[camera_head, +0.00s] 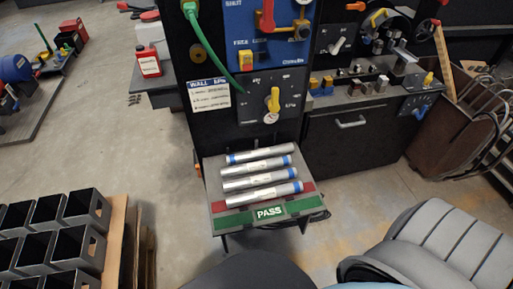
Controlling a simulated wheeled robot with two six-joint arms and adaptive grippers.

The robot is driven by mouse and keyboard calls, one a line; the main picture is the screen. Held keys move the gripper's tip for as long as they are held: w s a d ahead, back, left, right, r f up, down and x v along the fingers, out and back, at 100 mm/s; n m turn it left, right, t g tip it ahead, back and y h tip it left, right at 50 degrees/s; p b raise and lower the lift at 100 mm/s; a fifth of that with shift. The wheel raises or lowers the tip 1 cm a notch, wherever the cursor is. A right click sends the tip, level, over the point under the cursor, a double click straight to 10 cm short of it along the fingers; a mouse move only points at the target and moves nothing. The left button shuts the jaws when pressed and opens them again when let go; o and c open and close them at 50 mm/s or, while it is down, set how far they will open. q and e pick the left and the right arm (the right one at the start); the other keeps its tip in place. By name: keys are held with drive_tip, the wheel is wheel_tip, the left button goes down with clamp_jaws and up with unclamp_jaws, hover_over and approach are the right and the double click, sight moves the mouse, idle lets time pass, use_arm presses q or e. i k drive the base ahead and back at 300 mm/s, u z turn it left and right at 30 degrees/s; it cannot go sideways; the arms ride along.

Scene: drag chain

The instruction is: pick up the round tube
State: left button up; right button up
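Several round silver tubes lie side by side on a small stand (230,219) in the middle of the head view. Neither of my grippers shows in this view.
A green PASS sign (269,212) is on the stand's front edge. A dark panel (262,105) with a yellow knob rises behind it. Dark square tubes (75,247) are stacked at lower left. A grey padded seat (430,245) is at lower right. Open floor lies left of the stand.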

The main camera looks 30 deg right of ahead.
sight(268, 152)
drive_tip(key=u, duration=0.05)
drive_tip(key=k, duration=0.25)
drive_tip(key=z, duration=0.3)
drive_tip(key=i, duration=0.95)
drive_tip(key=z, duration=0.75)
